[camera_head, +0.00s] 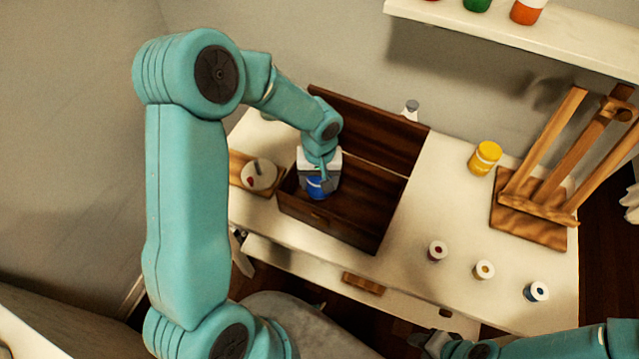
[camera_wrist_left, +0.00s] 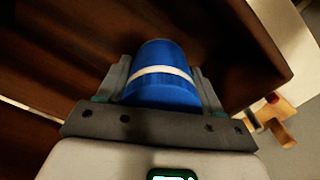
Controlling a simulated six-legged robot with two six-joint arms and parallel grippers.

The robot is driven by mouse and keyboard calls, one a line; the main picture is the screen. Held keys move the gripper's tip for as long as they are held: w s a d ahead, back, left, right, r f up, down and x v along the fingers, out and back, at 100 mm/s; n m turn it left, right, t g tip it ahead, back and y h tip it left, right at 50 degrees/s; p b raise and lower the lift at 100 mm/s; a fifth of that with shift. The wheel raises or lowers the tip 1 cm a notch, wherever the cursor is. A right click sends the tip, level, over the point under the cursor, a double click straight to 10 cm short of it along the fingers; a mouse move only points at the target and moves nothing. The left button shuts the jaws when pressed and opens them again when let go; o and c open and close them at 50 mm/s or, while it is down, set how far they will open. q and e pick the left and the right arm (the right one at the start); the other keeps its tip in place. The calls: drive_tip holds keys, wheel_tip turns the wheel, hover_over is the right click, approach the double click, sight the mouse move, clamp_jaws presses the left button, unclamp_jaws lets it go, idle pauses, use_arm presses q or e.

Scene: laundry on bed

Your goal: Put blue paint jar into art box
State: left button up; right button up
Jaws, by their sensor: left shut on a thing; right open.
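The blue paint jar (camera_head: 317,187) is held in my left gripper (camera_head: 318,178), inside the outline of the open art box in the head view. In the left wrist view the blue jar (camera_wrist_left: 163,74) with a white band sits between the two fingers of my left gripper (camera_wrist_left: 162,88). The art box (camera_head: 325,228) is dark brown wood, its lid (camera_head: 375,127) raised at the back. I cannot tell whether the jar touches the box floor. My right gripper (camera_head: 430,342) is low at the bottom edge, open, with no object visible in it.
A yellow jar (camera_head: 484,158) and a wooden easel (camera_head: 545,190) stand on the right of the white table (camera_head: 420,205). Several small pots, one of them white (camera_head: 484,270), stand near the front edge. A wooden tray (camera_head: 240,172) lies left of the box. A shelf (camera_head: 520,35) hangs above.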

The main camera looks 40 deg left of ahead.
use_arm(q)
wheel_tip(320, 180, down, 2)
drive_tip(key=shift+w+f, duration=0.1)
drive_tip(key=shift+f, duration=0.05)
drive_tip(key=shift+f+b, duration=0.15)
drive_tip(key=shift+b, duration=0.15)
drive_tip(key=o, duration=1.2)
drive_tip(key=shift+o, duration=0.2)
